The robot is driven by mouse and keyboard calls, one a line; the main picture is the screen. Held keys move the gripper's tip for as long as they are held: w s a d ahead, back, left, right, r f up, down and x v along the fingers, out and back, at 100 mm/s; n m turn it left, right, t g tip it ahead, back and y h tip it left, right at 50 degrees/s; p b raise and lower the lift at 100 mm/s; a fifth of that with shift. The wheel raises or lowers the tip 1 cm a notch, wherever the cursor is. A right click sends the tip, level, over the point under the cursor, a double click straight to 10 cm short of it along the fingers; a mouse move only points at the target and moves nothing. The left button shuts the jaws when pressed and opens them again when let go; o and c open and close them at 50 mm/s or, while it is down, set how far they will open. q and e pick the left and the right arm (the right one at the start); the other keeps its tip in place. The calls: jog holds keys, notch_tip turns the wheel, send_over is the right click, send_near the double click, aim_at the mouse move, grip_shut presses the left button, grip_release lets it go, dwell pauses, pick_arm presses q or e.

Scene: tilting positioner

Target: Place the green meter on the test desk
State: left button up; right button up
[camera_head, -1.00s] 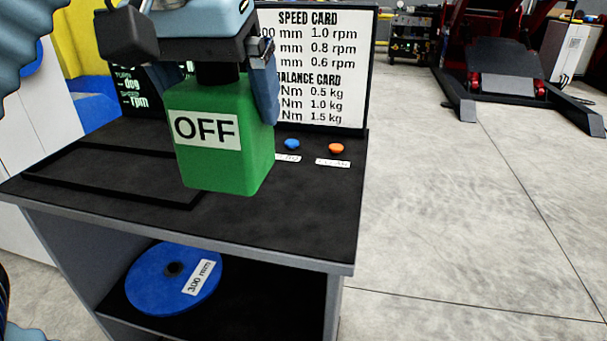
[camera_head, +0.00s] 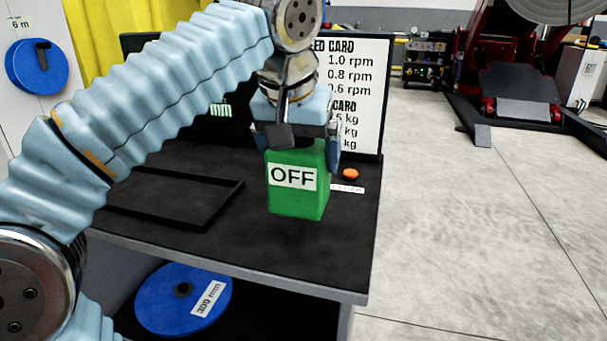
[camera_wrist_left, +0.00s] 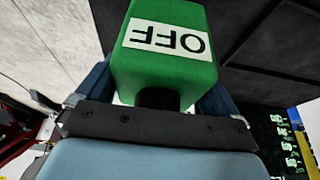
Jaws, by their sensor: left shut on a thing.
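The green meter (camera_head: 299,196) is a boxy block with a white OFF label. My left gripper (camera_head: 300,150) is shut on its top and holds it upright over the right part of the test desk (camera_head: 250,238). I cannot tell for sure whether its base touches the desk top. In the left wrist view the meter (camera_wrist_left: 165,62) sits between the two fingers, its label upside down, with the dark desk surface (camera_wrist_left: 275,45) beyond it. My right gripper is not in view.
A black-rimmed tray outline (camera_head: 205,222) lies on the desk to the left. An orange button (camera_head: 350,174) is right of the meter. The speed card board (camera_head: 363,90) and a dark display (camera_head: 215,125) stand behind. A blue disc (camera_head: 180,300) lies on the shelf below.

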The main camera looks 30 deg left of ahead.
pick_arm(q)
jog(key=shift+w+f, duration=0.25)
jog(key=shift+s+x, duration=0.15)
jog(key=shift+x, duration=0.8)
jog(key=shift+s+x, duration=0.2)
jog(key=shift+x, duration=0.8)
jog(key=shift+d+f, duration=0.15)
jog(key=shift+f, duration=0.2)
jog(key=o, duration=0.9)
jog(key=shift+o, duration=0.2)
jog(key=shift+r, duration=0.45)
jog(key=v, duration=1.1)
jog(key=shift+s+d+r, duration=0.1)
jog(key=shift+s+r, duration=0.1)
jog(key=shift+s, duration=0.1)
